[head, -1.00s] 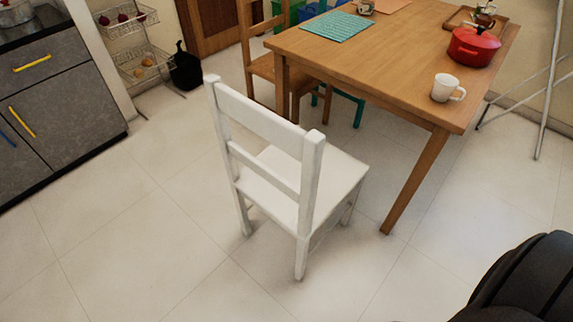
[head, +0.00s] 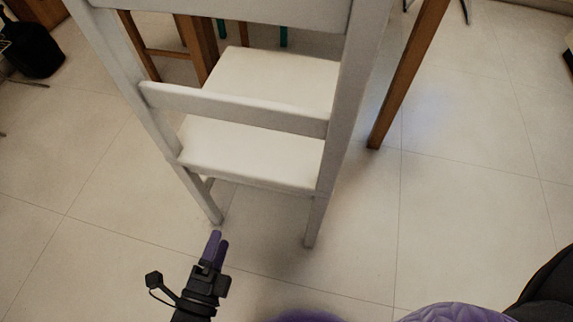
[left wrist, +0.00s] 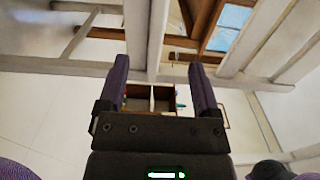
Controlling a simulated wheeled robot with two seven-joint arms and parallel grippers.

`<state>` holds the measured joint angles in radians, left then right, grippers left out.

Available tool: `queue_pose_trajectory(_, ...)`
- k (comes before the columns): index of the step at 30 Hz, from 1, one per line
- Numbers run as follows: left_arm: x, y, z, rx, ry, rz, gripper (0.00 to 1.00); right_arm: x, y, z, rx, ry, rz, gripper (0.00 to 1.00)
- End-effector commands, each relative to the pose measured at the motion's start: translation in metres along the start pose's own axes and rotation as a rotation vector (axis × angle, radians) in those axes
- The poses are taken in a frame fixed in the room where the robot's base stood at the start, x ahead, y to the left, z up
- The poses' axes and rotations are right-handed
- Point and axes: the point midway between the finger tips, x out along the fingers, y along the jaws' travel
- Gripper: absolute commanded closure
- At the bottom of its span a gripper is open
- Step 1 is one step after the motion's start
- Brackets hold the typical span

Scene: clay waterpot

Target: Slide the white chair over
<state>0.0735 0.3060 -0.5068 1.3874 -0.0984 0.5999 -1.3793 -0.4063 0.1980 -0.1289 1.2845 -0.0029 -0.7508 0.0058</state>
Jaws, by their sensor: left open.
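The white chair (head: 275,80) stands upright on the tiled floor, close in front of me, with its back toward me. The top of its backrest is cut off by the head view's upper edge. My left gripper (head: 216,238) is low in the head view, in front of the chair and beside the foot of its left near leg. In the left wrist view, its two purple fingers (left wrist: 158,62) are spread apart with nothing clearly held, and white chair bars lie ahead. I cannot tell whether it touches the chair. My right gripper is not in view.
A wooden table leg (head: 408,70) stands to the right of the chair. Other brown and teal chair legs show behind it. A black object (head: 35,50) is on the floor at the far left.

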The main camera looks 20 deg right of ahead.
Motion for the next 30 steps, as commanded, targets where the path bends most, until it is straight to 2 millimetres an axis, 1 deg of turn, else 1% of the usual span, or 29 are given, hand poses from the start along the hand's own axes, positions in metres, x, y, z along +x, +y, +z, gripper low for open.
queue_pose_trajectory(2,0.007,0.0,0.0,-0.002,-0.001,-0.001,0.18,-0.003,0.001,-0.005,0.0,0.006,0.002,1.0)
queue_pose_trajectory(5,0.03,0.002,0.0,-0.003,-0.001,-0.001,0.18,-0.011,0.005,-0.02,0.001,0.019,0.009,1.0)
queue_pose_trajectory(6,0.043,0.004,0.0,-0.005,-0.002,0.0,0.18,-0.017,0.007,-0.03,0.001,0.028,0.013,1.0)
queue_pose_trajectory(8,0.063,0.005,0.0,-0.006,-0.002,0.0,0.18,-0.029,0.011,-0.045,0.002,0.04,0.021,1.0)
queue_pose_trajectory(10,0.084,0.006,0.0,-0.007,-0.001,0.002,0.18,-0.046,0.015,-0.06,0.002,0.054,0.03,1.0)
queue_pose_trajectory(12,0.107,0.001,0.001,-0.005,-0.003,0.002,0.18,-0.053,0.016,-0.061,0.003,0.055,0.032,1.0)
queue_pose_trajectory(15,0.134,-0.001,0.001,-0.005,-0.003,0.002,0.18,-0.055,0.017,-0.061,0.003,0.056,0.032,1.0)
queue_pose_trajectory(18,0.151,0.0,0.001,-0.004,-0.004,0.004,0.18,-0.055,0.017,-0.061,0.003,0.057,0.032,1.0)
queue_pose_trajectory(22,0.16,0.0,0.001,-0.004,-0.002,0.005,0.18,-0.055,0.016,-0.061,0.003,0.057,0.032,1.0)
queue_pose_trajectory(29,0.161,0.0,0.001,-0.005,-0.003,0.005,0.18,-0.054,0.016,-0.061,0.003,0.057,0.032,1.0)
queue_pose_trajectory(30,0.161,0.001,0.001,-0.005,-0.003,0.005,0.26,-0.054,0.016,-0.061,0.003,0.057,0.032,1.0)
